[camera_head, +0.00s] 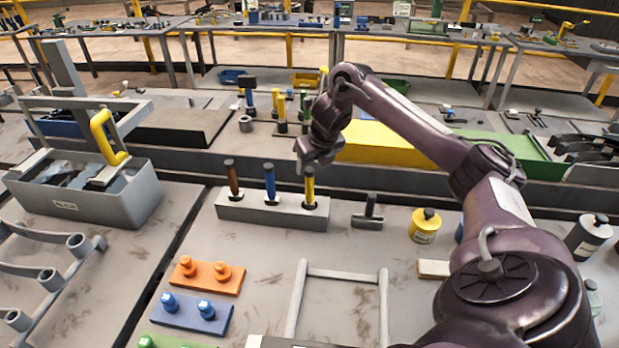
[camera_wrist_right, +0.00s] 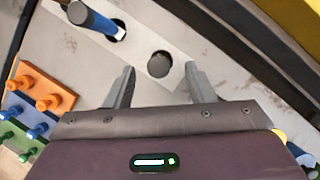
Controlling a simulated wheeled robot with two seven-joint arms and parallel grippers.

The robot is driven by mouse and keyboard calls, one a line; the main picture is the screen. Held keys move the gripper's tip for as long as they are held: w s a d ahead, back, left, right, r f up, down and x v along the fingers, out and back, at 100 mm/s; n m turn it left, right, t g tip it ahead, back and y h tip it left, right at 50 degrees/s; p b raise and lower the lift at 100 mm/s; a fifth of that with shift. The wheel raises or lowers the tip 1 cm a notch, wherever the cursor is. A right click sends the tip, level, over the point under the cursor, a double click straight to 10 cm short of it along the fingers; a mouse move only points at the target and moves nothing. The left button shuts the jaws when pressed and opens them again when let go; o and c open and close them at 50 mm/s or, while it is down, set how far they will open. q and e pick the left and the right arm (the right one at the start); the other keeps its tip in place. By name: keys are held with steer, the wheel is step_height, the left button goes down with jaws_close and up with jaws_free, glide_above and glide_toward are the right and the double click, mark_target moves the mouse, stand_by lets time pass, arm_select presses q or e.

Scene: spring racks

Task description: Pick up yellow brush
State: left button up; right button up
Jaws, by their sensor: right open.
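The yellow brush (camera_head: 310,187) stands upright in the right-hand hole of a grey block (camera_head: 242,209). A blue brush (camera_head: 270,184) and a brown brush (camera_head: 233,182) stand left of it in the same block. My right gripper (camera_head: 315,163) is directly above the yellow brush, close to its dark top. In the right wrist view my two fingers are apart, and a dark round disc (camera_wrist_right: 160,64), apparently the brush's top seen end-on, lies between their tips. The blue brush shows there at upper left (camera_wrist_right: 92,18). My left gripper is out of view.
A dark T-shaped tool (camera_head: 369,213) and a yellow jar (camera_head: 425,226) are right of the block. Orange (camera_head: 208,279) and blue (camera_head: 192,314) peg plates lie in front. A grey toolbox (camera_head: 75,205) is at left. A raised ledge with yellow and green panels runs behind.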

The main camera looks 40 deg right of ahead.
mark_target(310, 170)
steer(key=shift+w+a+f, duration=0.1)
steer(key=shift+f, duration=0.5)
steer(key=p+x, duration=0.1)
steer(key=x, duration=0.2)
steer(key=shift+w+f, duration=0.2)
steer(key=shift+f, duration=0.05)
steer(key=shift+w+f, duration=0.1)
steer(key=shift+f, duration=0.25)
jaws_close()
